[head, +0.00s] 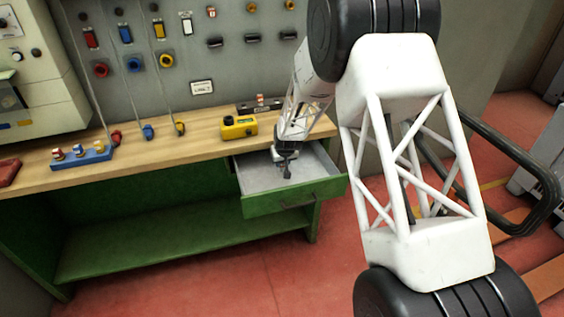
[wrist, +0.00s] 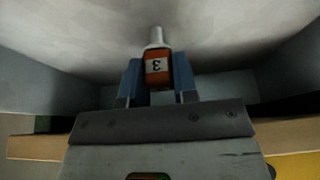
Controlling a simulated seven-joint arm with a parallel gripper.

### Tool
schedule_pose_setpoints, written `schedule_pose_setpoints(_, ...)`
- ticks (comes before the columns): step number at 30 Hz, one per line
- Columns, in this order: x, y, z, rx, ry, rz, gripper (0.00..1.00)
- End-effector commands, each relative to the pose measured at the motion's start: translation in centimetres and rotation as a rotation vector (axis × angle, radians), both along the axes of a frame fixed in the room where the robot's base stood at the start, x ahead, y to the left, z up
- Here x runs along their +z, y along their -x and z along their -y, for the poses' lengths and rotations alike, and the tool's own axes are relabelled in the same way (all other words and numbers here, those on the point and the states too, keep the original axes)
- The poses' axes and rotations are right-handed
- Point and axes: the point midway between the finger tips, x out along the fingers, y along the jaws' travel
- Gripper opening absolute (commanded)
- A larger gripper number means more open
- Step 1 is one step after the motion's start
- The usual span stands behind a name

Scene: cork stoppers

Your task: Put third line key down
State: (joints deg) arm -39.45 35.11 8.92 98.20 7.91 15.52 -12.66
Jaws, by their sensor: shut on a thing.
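My gripper (head: 287,172) is inside or just above the open green drawer (head: 270,205), over its grey floor. In the wrist view, my gripper (wrist: 158,88) has its two blue-grey fingers on either side of the third line key (wrist: 157,70). The key has an orange-red body with a white label bearing a dark 3, and a pale metal end that points away from the gripper. The key is too small to make out in the head view. I cannot tell whether it touches the drawer floor.
A wooden bench top (head: 190,147) carries a yellow box (head: 239,126) and a blue holder (head: 82,155) with several small pieces. The grey wall panel (head: 185,85) behind has coloured sockets and labels. The drawer's walls surround my gripper closely.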

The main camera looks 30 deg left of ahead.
Motion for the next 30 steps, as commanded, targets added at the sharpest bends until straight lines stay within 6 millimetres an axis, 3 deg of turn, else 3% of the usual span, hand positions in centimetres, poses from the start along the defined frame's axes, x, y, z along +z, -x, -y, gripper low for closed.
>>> schedule_pose_setpoints(14, -0.42, -0.02, -0.02, 0.0, 0.0, 0.0, 0.04)
schedule_pose_setpoints(15, -0.37, -0.04, -0.03, 0.001, 0.0, 0.001, 0.33)
schedule_pose_setpoints(19, -0.37, -0.03, -0.03, 0.0, 0.0, 0.0, 0.53)
schedule_pose_setpoints(30, -0.22, -0.02, -0.01, 0.0, -0.001, 0.001, 0.53)
